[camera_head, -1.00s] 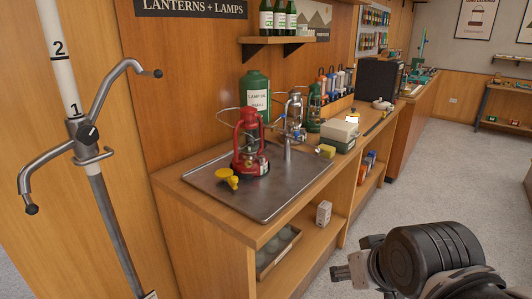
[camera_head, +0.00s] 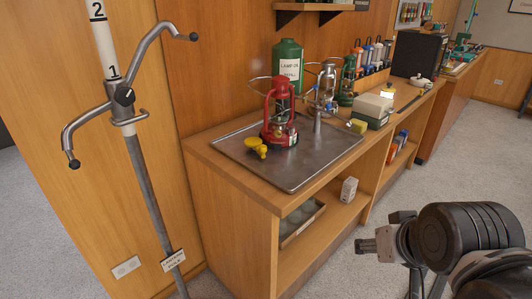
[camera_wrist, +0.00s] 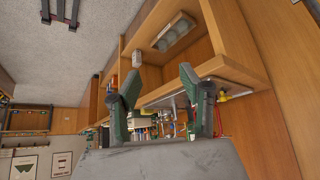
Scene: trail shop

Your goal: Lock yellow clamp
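I cannot make out a part that is surely the yellow clamp. A small yellow piece (camera_head: 257,150) lies at the front foot of a red lantern (camera_head: 280,115) on the metal tray. A grey pole (camera_head: 150,190) with hooked arms and a black-knobbed collar (camera_head: 123,97) stands at the left; no yellow shows on it. My gripper (camera_head: 372,246) is at the lower right, well away from the counter and empty. In the wrist view my gripper (camera_wrist: 159,72) has its two dark green fingers spread apart with nothing between them.
The tray (camera_head: 310,172) sits on a wooden counter (camera_head: 235,187). A green lamp-oil can (camera_head: 287,62), a yellow block (camera_head: 357,126) and a beige box (camera_head: 372,107) stand there. An open shelf below holds a small white box (camera_head: 349,188). The carpet (camera_head: 335,278) in front is clear.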

